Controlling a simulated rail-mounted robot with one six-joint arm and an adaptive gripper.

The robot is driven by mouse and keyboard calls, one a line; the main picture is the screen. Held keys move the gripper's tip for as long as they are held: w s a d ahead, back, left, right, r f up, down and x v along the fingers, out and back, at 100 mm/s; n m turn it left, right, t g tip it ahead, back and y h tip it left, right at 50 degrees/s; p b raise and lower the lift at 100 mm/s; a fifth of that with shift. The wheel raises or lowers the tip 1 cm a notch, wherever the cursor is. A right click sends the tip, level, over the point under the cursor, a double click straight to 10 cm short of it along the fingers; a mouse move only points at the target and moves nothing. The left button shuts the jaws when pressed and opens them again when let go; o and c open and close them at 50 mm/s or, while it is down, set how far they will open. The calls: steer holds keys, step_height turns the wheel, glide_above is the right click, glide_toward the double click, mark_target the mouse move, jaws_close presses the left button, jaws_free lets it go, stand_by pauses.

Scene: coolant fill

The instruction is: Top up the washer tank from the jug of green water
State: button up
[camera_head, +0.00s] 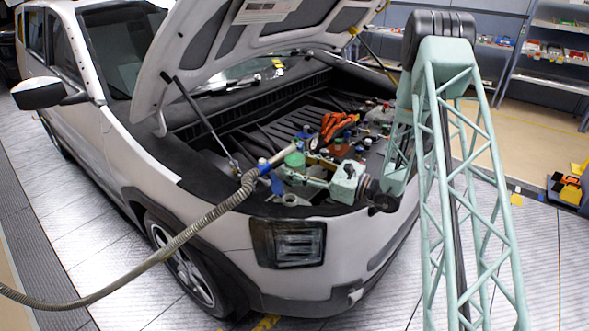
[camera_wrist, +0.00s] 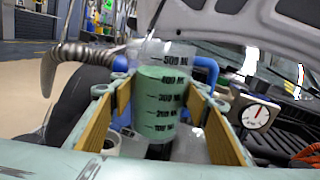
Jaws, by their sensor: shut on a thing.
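The clear jug (camera_wrist: 160,105) has black ML marks and green water up to between the 400 and 500 marks. It looks about upright in the wrist view. My gripper (camera_wrist: 160,112) is shut on it, with a tan-padded finger on each side. In the head view my gripper (camera_head: 310,178) is over the front of the open engine bay, with the green of the jug (camera_head: 295,160) at its end. I cannot pick out the washer tank with certainty. A pale, translucent part (camera_wrist: 190,147) shows below the jug, partly hidden by it and the fingers.
A ribbed hose (camera_head: 185,236) with a blue end (camera_head: 270,165) reaches the bay close to the jug. A dial gauge (camera_wrist: 257,116) is right of the gripper. Orange parts (camera_head: 337,127) lie behind it. The raised hood (camera_head: 215,45) hangs over the bay.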

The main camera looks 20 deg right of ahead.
steer(key=shift+w+d+f+n+y+b, duration=0.15)
steer(key=shift+w+d+f+n+b, duration=0.1)
steer(key=shift+n+b, duration=0.45)
steer(key=shift+w+d+f+n+y+b, duration=0.1)
steer(key=shift+w+f+n+y+b, duration=0.1)
steer(key=shift+n+b, duration=0.45)
steer(key=shift+w+r+n+b, duration=0.1)
steer(key=shift+r+n+b, duration=0.1)
steer(key=shift+n+b, duration=0.2)
steer(key=shift+w+d+n+b, duration=0.15)
steer(key=shift+n+b, duration=0.4)
steer(key=shift+b, duration=0.5)
steer(key=shift+w+d+n+y+b, duration=0.1)
steer(key=shift+n+y+b, duration=0.15)
steer(key=shift+n+b, duration=1.2)
stand_by(3.8)
